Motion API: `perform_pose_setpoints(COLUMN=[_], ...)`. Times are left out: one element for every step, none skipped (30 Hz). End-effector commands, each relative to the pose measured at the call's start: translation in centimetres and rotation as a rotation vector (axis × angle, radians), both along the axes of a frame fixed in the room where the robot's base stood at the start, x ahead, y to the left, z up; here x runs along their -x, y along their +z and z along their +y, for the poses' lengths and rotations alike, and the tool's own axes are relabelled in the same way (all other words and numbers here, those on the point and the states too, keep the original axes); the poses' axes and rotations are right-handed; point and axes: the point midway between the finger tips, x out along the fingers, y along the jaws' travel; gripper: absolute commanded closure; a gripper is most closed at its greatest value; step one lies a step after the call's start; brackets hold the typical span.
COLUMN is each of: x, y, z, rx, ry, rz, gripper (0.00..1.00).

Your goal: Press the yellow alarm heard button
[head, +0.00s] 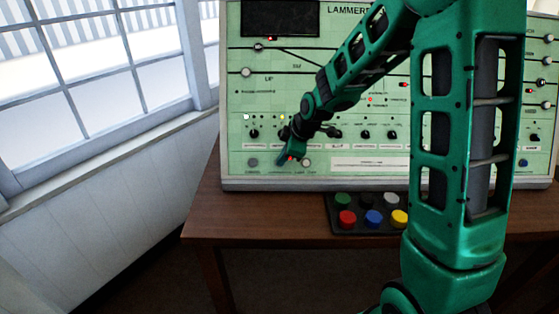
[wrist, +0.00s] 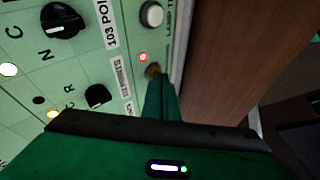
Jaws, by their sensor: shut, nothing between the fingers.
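My gripper (head: 285,159) is shut and empty at the lower left of the green panel (head: 340,177). In the wrist view its fingertips (wrist: 156,82) are right at a small amber-brown button (wrist: 152,70), partly covering it. I cannot tell whether they touch it or whether it is pressed. A lit red lamp (wrist: 143,57) and a white button (wrist: 152,14) sit beside it. A separate yellow button (head: 399,217) is on the dark button box on the table, well away from my gripper. No label reading "alarm heard" is legible.
The button box (head: 370,229) also carries black, green, white, red and blue buttons. Black knobs (head: 365,134) line the panel above my gripper. The wooden table (head: 250,215) is bare at the front left. A window (head: 95,75) is at left.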

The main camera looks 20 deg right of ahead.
Motion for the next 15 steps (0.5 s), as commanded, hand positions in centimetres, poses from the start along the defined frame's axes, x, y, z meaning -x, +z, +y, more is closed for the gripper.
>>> perform_pose_setpoints(x=[-0.2, -0.4, -0.7, -1.0, -1.2, -1.5, -1.6, -1.7, -1.8, -1.9, -2.0, -2.1, -2.2, -2.3, -2.5], y=[-0.2, -0.3, -0.5, -0.7, -0.8, -0.9, -1.0, -1.0, -1.1, -1.2, -1.3, -1.4, -1.4, -1.5, -1.5], z=[-0.1, -0.2, -0.3, -0.4, -0.5, -0.5, -0.6, -0.6, -0.6, -0.6, -0.7, -0.7, -0.7, -0.7, -0.7], rx=[0.0, 0.0, 0.0, 0.0, 0.0, 0.001, 0.001, 0.002, 0.002, 0.002, 0.002, 0.003, 0.003, 0.003, 0.005], ry=[-0.001, -0.001, -0.001, -0.001, -0.001, -0.002, -0.002, -0.002, -0.002, -0.003, -0.003, -0.004, -0.004, -0.004, -0.005], rz=[0.001, 0.001, 0.002, 0.001, 0.001, 0.0, 0.0, 0.0, 0.001, 0.002, 0.002, 0.004, 0.004, 0.004, 0.004], gripper=[1.0, 1.0, 1.0, 1.0, 1.0, 1.0, 1.0, 1.0, 1.0, 1.0, 1.0, 1.0, 1.0, 1.0, 1.0])
